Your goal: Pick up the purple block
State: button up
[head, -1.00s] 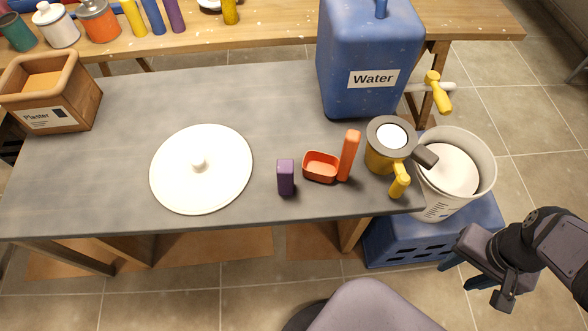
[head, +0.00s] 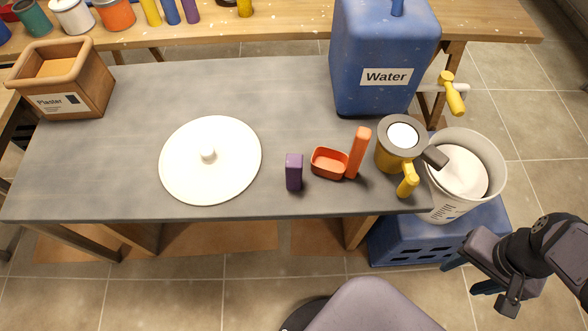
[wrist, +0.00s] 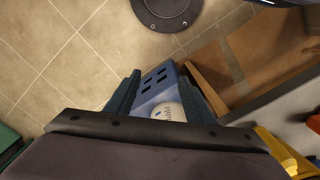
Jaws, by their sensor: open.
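The purple block (head: 294,172) stands upright near the front edge of the grey table, between the white round lid and an orange scoop. My gripper (head: 464,277) is at the lower right in the head view, off the table's right end and well apart from the block. In the wrist view the two dark blue fingers of my gripper (wrist: 158,92) are spread with nothing held between them. The purple block does not show in the wrist view.
An orange scoop (head: 329,163) and a yellow mug-like pot (head: 391,160) stand right of the block. The white lid (head: 230,175) lies left. A white bucket (head: 489,147) stands on a blue crate (head: 395,246). A blue water tank (head: 380,85) stands behind.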

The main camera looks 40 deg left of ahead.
jog(key=w+a+r+n+p, duration=0.1)
jog(key=a+r+n+p, duration=0.4)
jog(key=a+r+n, duration=0.3)
jog(key=n+p, duration=0.7)
jog(key=n, duration=2)
send_near(293, 159)
jog(key=s+d+f, duration=0.2)
jog(key=d, duration=0.3)
jog(key=a+f+n+b, duration=0.1)
jog(key=f+n, duration=0.1)
jog(key=w+a+f+n+b, duration=0.1)
jog(key=a+f+n+b, duration=0.1)
jog(key=n, duration=0.1)
jog(key=a+f+n+b, duration=0.1)
jog(key=f+n+b, duration=0.1)
jog(key=n, duration=0.1)
jog(key=shift+w+a+f, duration=0.15)
jog(key=shift+a+f, duration=0.15)
jog(key=shift+a, duration=0.05)
jog(key=shift+w+a+f+n, duration=0.15)
jog(key=shift+w+f+n, duration=0.15)
jog(key=shift+n, duration=0.1)
jog(key=shift+f+p, duration=0.65)
jog(key=shift+f, duration=3)
